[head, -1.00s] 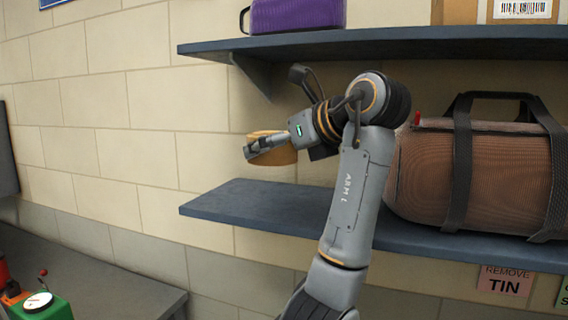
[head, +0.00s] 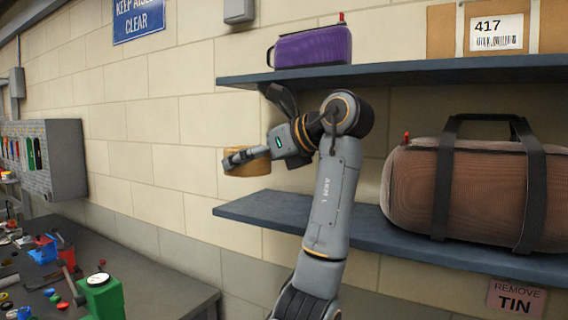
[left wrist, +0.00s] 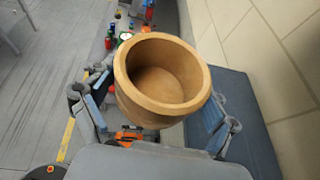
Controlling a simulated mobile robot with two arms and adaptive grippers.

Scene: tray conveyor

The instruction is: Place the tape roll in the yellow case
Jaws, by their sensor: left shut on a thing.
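My left gripper (head: 236,160) is shut on a tan, round, hollow thing that looks like a wooden bowl (head: 248,167). It holds the bowl in the air before the wall, left of the shelves. In the left wrist view the bowl (left wrist: 125,95) has a thick rim and what looks like a closed bottom, and it sits between the two fingers. I see no tape roll that I can make out and no yellow case. My right gripper is not in view.
A purple case (head: 313,47) stands on the upper shelf (head: 400,72), beside a cardboard box (head: 442,32). A brown duffel bag (head: 410,190) lies on the lower shelf (head: 275,210). A cluttered dark bench (head: 150,285) with a green block (head: 103,297) is at lower left.

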